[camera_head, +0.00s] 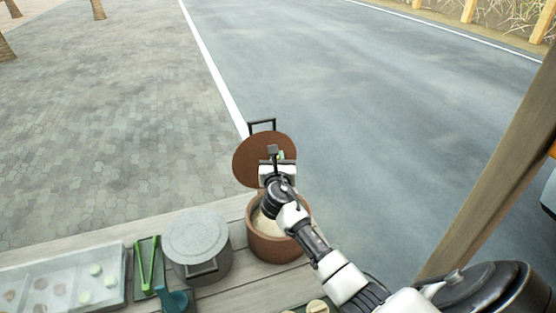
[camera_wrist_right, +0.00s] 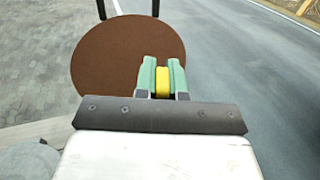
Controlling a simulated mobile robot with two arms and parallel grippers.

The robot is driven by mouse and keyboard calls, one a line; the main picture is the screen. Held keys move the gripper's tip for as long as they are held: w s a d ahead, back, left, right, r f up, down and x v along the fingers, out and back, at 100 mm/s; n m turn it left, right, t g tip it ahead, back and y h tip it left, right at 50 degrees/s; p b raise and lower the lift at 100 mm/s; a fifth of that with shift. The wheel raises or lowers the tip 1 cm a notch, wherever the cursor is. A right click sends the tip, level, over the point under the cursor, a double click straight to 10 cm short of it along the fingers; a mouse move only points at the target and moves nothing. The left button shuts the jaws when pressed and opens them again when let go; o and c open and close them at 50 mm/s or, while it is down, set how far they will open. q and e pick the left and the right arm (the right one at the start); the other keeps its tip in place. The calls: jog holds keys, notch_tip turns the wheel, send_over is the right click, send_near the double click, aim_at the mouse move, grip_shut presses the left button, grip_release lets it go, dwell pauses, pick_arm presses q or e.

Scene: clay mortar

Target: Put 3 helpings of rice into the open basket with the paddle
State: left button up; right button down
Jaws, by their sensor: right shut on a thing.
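A round brown container (camera_head: 268,249) stands at the table's edge with pale rice (camera_head: 265,222) in it. Its brown lid (camera_head: 245,158) is tipped up behind it, with a dark handle on top; the lid (camera_wrist_right: 110,60) also fills the upper left of the right wrist view. My right gripper (camera_head: 274,155) is above the rice, in front of the lid. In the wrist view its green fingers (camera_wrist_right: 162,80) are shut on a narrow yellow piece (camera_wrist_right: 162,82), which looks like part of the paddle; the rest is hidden. My left gripper is out of view. I cannot make out the open basket.
A grey lidded pot (camera_head: 195,240) stands left of the rice container. Further left are green tongs (camera_head: 147,262), a teal object (camera_head: 175,298) and a clear tray (camera_head: 60,285) with small round pieces. Beyond the wooden table are paving and open road.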

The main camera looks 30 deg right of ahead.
jog(key=f+b, duration=0.4)
jog(key=f, duration=0.1)
jog(key=f+b, duration=0.4)
jog(key=f, duration=0.1)
jog(key=shift+d+f, duration=0.2)
jog(key=shift+f, duration=0.05)
jog(key=shift+f+b, duration=0.6)
jog(key=shift+f, duration=0.15)
notch_tip(320, 180, up, 11)
jog(key=p, duration=1.1)
jog(key=shift+f, duration=0.1)
